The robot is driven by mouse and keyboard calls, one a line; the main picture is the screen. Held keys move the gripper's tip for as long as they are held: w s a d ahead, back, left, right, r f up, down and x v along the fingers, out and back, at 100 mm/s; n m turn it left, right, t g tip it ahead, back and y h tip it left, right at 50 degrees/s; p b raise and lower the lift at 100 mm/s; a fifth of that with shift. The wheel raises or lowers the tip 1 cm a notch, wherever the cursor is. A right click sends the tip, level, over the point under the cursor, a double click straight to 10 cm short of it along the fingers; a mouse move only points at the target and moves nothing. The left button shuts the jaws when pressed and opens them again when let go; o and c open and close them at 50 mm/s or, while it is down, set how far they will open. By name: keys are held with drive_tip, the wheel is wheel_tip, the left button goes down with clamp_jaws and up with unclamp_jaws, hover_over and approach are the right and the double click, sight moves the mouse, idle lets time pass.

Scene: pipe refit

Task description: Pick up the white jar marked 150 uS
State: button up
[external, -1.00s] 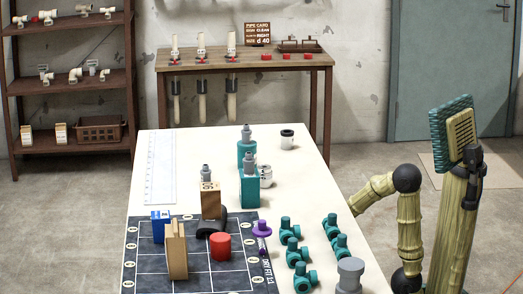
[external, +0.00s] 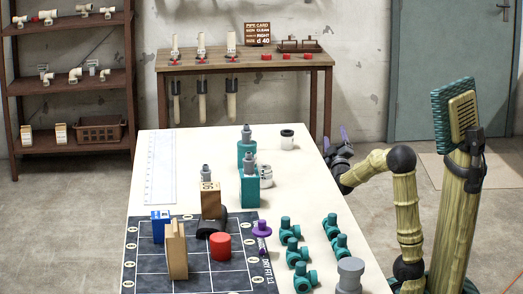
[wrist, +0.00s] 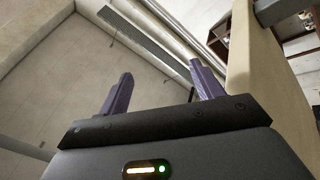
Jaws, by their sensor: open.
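Two small white jars are on the white table. One white jar (external: 287,140) with a dark top stands alone towards the far right. Another white jar (external: 266,180) stands nearer, partly hidden behind a teal bottle. The markings on both are too small to read, so I cannot tell which is the 150 uS jar. My gripper (external: 335,142) is beyond the table's right edge, to the right of the jars and apart from them. In the wrist view its purple fingers (wrist: 162,90) are spread and empty, and no jar shows there.
Teal bottles (external: 249,188) stand beside the nearer jar. Several teal pipe fittings (external: 301,253) and a grey part (external: 350,272) line the right side. A dark gridded mat (external: 145,262) carries blocks at the front. The table's far end is mostly clear.

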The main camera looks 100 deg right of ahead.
wheel_tip(320, 180, up, 6)
drive_tip(key=d+p, duration=0.3)
drive_tip(key=p, duration=0.2)
drive_tip(key=w+d+r+t+y+p, duration=0.35)
drive_tip(key=w+y+p, duration=0.55)
drive_tip(key=p, duration=1.3)
drive_tip(key=w+a+r+m+y+p, duration=0.4)
drive_tip(key=a+y+p, duration=0.7)
drive_tip(key=p, duration=1.6)
wheel_tip(320, 180, up, 4)
drive_tip(key=shift+w+a+r+g+y+p, duration=0.1)
drive_tip(key=shift+w+a+g+y+p, duration=0.3)
drive_tip(key=shift+w+a, duration=0.65)
drive_tip(key=shift+w+d, duration=0.1)
drive_tip(key=shift+d, duration=0.05)
drive_tip(key=b, duration=0.1)
hover_over(287, 140)
drive_tip(key=d, duration=0.1)
drive_tip(key=f, duration=1.1)
drive_tip(key=shift+s+d+f, duration=0.1)
drive_tip(key=shift+s+f, duration=0.05)
drive_tip(key=shift+s, duration=0.25)
